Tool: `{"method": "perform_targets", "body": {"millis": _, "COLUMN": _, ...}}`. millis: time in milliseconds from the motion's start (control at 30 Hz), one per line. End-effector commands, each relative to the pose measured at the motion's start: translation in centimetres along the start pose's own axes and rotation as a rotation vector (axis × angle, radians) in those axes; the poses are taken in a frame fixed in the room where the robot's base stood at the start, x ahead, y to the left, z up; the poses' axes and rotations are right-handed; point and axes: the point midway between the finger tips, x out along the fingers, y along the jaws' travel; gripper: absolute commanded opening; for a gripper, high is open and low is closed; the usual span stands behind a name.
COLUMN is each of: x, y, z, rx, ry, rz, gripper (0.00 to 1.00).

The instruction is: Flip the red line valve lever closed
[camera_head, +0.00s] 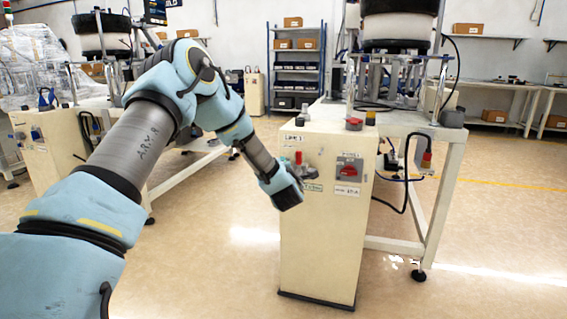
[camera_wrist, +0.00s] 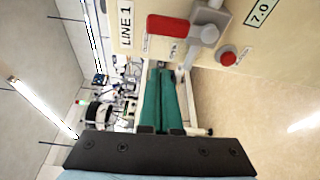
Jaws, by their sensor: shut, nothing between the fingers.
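The red lever (camera_wrist: 170,25) sits on a grey valve body (camera_wrist: 208,33) on the cream cabinet panel, under the LINE 1 label. It points up toward that label; the wrist picture is turned on its side. In the head view the lever (camera_head: 298,157) stands upright, just above the dark end of my gripper. In the wrist view my gripper (camera_wrist: 162,70) shows two teal fingers together, shut and empty. The fingers appear beside the lever and apart from it in the picture; whether they touch the panel is not clear. The head view hides the fingertips.
The cream cabinet (camera_head: 320,245) also carries a red rotary switch (camera_head: 348,170) right of the valve. A round red knob (camera_wrist: 228,57) sits close to the valve. A white-framed feeder table (camera_head: 440,190) stands behind right. Open floor (camera_head: 500,260) lies right of the cabinet.

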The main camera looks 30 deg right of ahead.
Motion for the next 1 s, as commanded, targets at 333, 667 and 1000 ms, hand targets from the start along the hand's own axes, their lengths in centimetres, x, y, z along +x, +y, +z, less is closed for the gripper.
{"method": "perform_targets", "body": {"millis": 333, "x": -5.6, "y": -0.1, "z": -0.1, "rx": 0.001, "ry": 0.001, "rz": 0.0, "gripper": 0.0}}
{"method": "perform_targets", "body": {"millis": 667, "x": -6.5, "y": -0.1, "z": -0.1, "rx": 0.0, "ry": 0.003, "rz": 0.001, "gripper": 0.0}}
{"method": "perform_targets", "body": {"millis": 1000, "x": -6.4, "y": -0.1, "z": -0.2, "rx": 0.002, "ry": 0.003, "rz": 0.0, "gripper": 0.0}}
